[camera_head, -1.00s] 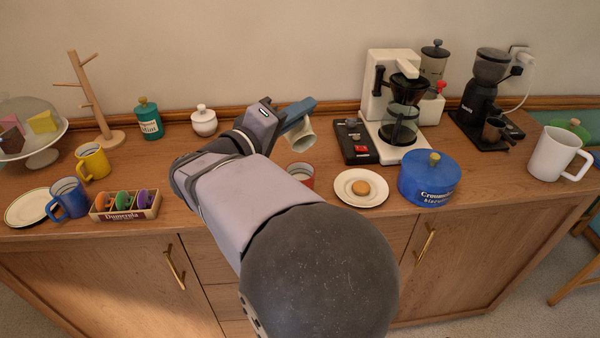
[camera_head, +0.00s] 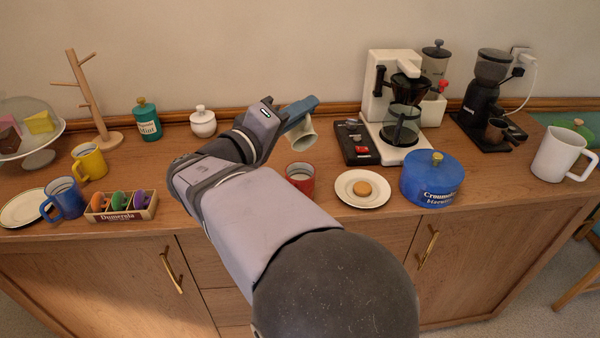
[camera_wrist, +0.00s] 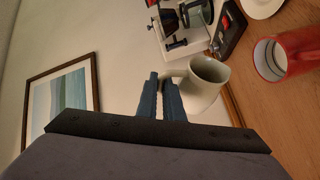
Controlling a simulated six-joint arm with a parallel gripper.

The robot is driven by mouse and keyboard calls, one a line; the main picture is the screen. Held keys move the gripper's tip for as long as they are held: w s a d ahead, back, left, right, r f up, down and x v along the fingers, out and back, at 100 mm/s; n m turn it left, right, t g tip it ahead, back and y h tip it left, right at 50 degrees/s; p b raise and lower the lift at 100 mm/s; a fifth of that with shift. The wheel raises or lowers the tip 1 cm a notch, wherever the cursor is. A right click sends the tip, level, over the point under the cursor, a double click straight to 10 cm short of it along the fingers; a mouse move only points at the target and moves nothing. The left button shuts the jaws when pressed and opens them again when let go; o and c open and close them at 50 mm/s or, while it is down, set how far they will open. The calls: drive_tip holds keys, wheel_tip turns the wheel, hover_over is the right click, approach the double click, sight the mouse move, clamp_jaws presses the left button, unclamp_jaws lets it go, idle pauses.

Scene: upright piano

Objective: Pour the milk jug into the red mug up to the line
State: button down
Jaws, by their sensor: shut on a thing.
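My gripper (camera_head: 298,112) is shut on the cream milk jug (camera_head: 303,136); the wrist view shows the two blue fingers (camera_wrist: 160,90) at the handle of the jug (camera_wrist: 202,92). The jug is held above the counter, strongly tilted, with its mouth turned sideways and down. The red mug (camera_head: 301,181) stands upright on the counter, below and in front of the jug, apart from it. No milk stream is visible.
A plate with a biscuit (camera_head: 362,201) and a black box with a red switch (camera_head: 357,143) are right of the mug. The coffee maker (camera_head: 376,85) and blue pot (camera_head: 431,182) stand farther right. My arm crosses the front edge.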

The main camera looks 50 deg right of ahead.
drive_tip(key=shift+s+a+f+m+h+b, duration=0.1)
drive_tip(key=shift+s+a+m+h+b, duration=0.2)
drive_tip(key=shift+b, duration=1.45)
drive_tip(key=shift+s+m+b, duration=0.45)
drive_tip(key=shift+m+b, duration=0.05)
drive_tip(key=shift+b, duration=0.15)
drive_tip(key=shift+s+a+f+m+h+p, duration=0.15)
drive_tip(key=shift+s+a+m+h+p, duration=0.1)
drive_tip(key=shift+s+m+p, duration=0.15)
drive_tip(key=shift+s+a+f+m+h+p, duration=0.1)
drive_tip(key=shift+s+m+h+p, duration=0.2)
drive_tip(key=shift+m, duration=0.2)
idle(1.9)
idle(0.9)
